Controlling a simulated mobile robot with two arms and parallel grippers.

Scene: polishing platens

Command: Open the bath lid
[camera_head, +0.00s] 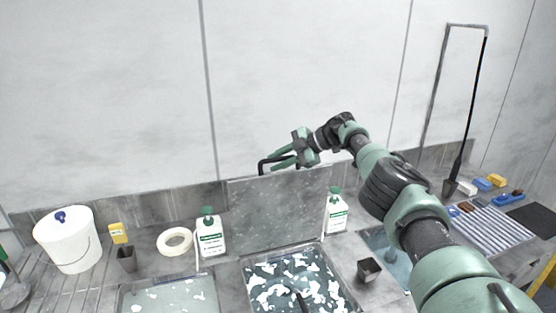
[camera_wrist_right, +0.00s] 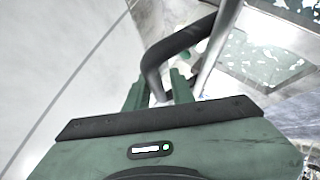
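The bath lid (camera_head: 278,212), a grey speckled panel, stands upright at the back edge of the middle bath (camera_head: 241,278). The bath's speckled dark and white contents show. A black bar handle (camera_head: 262,168) is at the lid's top edge. My right gripper (camera_head: 279,161) is at this handle, its arm reaching in from the right. In the right wrist view the bent black handle (camera_wrist_right: 158,62) runs down between the two green fingers (camera_wrist_right: 160,92). Whether the fingers press on it is unclear. My left gripper is in neither view.
White bottles with green caps (camera_head: 210,238) (camera_head: 337,212) stand on both sides of the lid.

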